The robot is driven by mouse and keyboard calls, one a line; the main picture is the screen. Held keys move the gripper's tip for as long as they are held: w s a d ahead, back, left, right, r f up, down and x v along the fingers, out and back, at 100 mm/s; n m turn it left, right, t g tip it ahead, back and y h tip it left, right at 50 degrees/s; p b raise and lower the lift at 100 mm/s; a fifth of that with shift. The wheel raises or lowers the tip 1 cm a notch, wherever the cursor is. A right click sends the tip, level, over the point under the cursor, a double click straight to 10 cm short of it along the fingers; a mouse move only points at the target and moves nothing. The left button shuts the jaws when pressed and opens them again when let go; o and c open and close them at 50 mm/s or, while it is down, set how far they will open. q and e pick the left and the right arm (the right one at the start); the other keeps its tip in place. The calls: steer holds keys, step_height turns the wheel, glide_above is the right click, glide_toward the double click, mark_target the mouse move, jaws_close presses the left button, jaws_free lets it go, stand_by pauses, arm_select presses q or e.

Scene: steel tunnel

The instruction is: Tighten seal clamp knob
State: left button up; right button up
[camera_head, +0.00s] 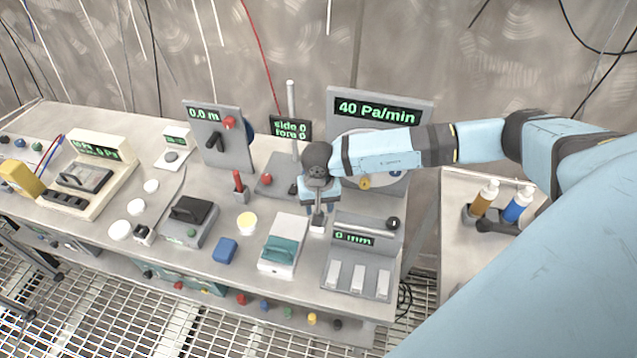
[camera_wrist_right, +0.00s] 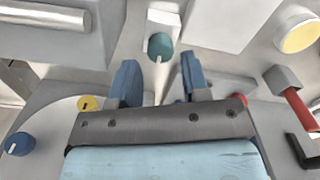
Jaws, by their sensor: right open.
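A teal round knob (camera_wrist_right: 160,46) with a white pointer sits on a small pale block in the right wrist view. It appears beyond and between my right gripper's (camera_wrist_right: 158,82) blue fingers, which are apart with nothing between them. I cannot confirm that it is the seal clamp knob; I see no such label. In the head view my right gripper (camera_head: 318,208) points down over the bench, just above the pale block (camera_head: 317,225), and hides the knob. The "40 Pa/min" panel (camera_head: 423,104) stands behind my right arm, with a yellow knob (camera_head: 365,182) low on it. My left gripper is not in view.
The "0 mm" unit (camera_head: 345,272) stands close right of my gripper, and a teal-fronted box (camera_head: 283,244) close left. A red-handled tool (camera_head: 239,184) stands upright in a holder. A post (camera_head: 291,115) rises behind. Bottles (camera_head: 484,197) stand on the right side table.

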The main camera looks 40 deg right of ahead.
steer(key=shift+f, duration=1.55)
steer(key=shift+c, duration=0.2)
steer(key=c, duration=0.6)
